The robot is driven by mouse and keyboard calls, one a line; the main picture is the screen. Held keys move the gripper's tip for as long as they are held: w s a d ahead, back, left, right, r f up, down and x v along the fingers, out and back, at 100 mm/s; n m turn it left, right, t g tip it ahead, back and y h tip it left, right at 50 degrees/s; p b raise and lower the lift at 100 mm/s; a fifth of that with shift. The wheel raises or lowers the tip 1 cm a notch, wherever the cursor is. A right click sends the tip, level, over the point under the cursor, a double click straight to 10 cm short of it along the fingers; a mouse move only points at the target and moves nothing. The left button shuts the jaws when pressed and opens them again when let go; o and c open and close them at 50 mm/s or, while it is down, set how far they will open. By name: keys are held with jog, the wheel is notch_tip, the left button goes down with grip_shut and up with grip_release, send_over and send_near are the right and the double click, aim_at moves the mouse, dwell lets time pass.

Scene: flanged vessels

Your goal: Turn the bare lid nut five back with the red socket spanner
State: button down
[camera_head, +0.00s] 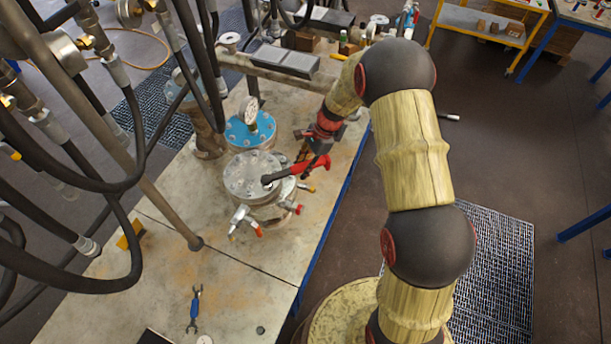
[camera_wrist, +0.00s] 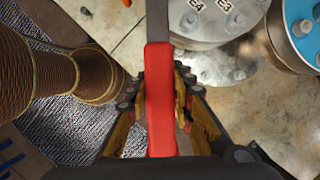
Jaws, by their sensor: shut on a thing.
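The red socket spanner (camera_head: 300,167) is in my gripper (camera_head: 318,160), which is shut on its red handle. In the wrist view the handle (camera_wrist: 160,100) lies between the two fingers of my gripper (camera_wrist: 160,95). Its dark shaft runs toward the grey flanged lid (camera_head: 250,175), and its head end is at the lid's right-front part in the head view. Whether the socket sits on a nut cannot be told. Which nut is the bare one cannot be told.
A blue-topped vessel (camera_head: 250,130) with a gauge stands behind the lid. Valves with red and orange handles (camera_head: 243,222) stick out from the grey vessel. Black hoses (camera_head: 100,185) and a post crowd the left.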

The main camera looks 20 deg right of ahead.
jog(key=shift+w+a+n+g, duration=0.25)
jog(key=shift+w+n+g, duration=0.15)
jog(key=shift+w+n, duration=0.6)
notch_tip(320, 180, up, 5)
jog(key=shift+r+p, duration=0.1)
jog(key=shift+p, duration=1.15)
